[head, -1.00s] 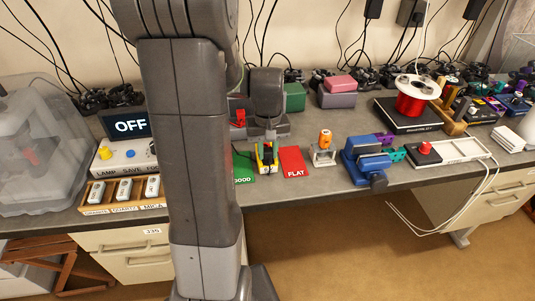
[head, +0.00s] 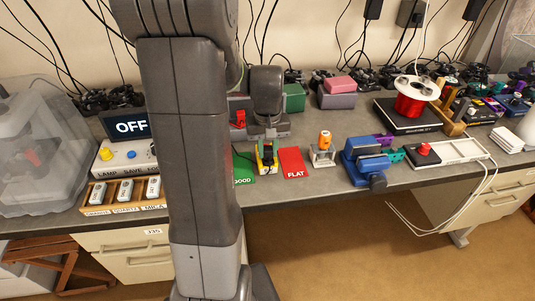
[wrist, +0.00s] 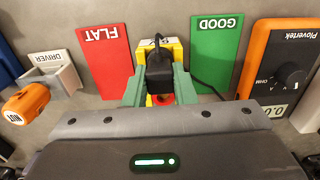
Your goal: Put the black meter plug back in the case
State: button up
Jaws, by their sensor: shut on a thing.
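In the wrist view my gripper (wrist: 159,80) has its two green fingers shut on the black plug (wrist: 158,64). The plug is right at a yellow block (wrist: 175,47) with a red part; I cannot tell whether it sits in it or just over it. A black cable runs from the plug. The orange meter (wrist: 274,65), marked Plovertek, lies at the right of the wrist view. In the head view the yellow block (head: 261,162) stands under my gripper (head: 267,146), and the plug is too small to make out. I cannot tell which thing is the case.
A red FLAT card (wrist: 104,60) and a green GOOD card (wrist: 216,55) lie on either side of the block. An orange-topped driver stand (head: 323,155) and a blue vise (head: 366,163) stand to the right. My own arm hides part of the bench.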

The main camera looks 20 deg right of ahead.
aim_at(268, 148)
jog(key=shift+r+p, duration=0.5)
jog(key=shift+r, duration=0.25)
jog(key=shift+r+p, duration=1.35)
jog(key=shift+r, duration=0.3)
